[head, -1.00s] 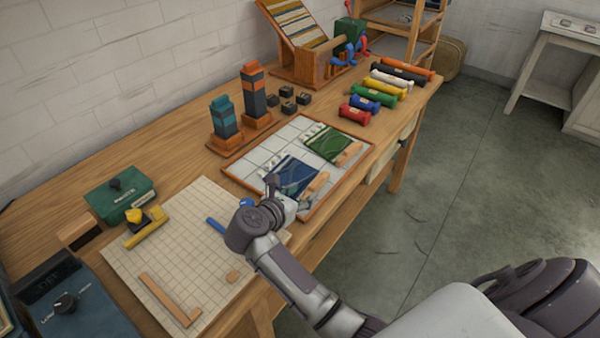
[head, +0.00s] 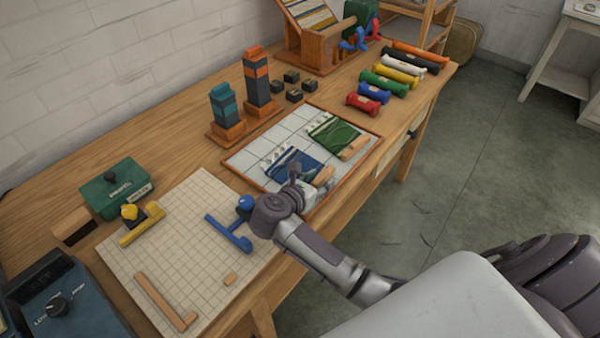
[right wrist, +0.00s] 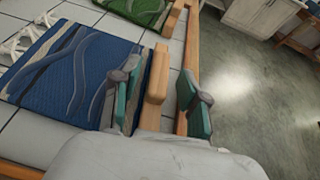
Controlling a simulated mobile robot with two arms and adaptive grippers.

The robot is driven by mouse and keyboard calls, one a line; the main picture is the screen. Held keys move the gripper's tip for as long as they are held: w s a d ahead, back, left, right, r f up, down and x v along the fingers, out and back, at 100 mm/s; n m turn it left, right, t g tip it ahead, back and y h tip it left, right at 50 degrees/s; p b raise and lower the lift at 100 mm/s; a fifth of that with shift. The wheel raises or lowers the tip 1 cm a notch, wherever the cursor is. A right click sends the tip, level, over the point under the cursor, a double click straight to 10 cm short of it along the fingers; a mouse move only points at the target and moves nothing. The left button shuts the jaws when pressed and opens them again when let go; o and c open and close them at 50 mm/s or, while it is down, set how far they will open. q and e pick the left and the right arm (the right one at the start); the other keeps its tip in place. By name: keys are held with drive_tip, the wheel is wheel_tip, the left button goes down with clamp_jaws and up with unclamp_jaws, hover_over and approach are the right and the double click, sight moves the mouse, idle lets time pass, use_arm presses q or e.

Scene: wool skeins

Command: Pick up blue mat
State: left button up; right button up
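The blue mat (head: 289,163) lies flat on a tiled, wood-rimmed tray (head: 240,160). It has pale fringe at its left end and a wooden grip block (head: 323,177) at its right end. In the right wrist view the blue mat (right wrist: 70,72) fills the left side. My right gripper (right wrist: 160,80) is open, with one teal-padded finger on each side of the wooden block (right wrist: 156,72). I cannot tell whether the fingers touch it. In the head view my right gripper (head: 305,187) hides the mat's near edge. My left gripper is out of view.
A green mat (head: 334,131) with its own wooden block lies just beyond on the same tray. A blue T-shaped tool (head: 230,232) lies on the gridded board (head: 190,235). Two spool towers (head: 257,80) stand behind the tray. Coloured skeins (head: 383,83) lie at the far right.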

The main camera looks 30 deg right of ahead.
drive_tip(key=shift+c, duration=1.3)
drive_tip(key=shift+w+d+f, duration=0.1)
drive_tip(key=shift+w, duration=0.05)
clamp_jaws()
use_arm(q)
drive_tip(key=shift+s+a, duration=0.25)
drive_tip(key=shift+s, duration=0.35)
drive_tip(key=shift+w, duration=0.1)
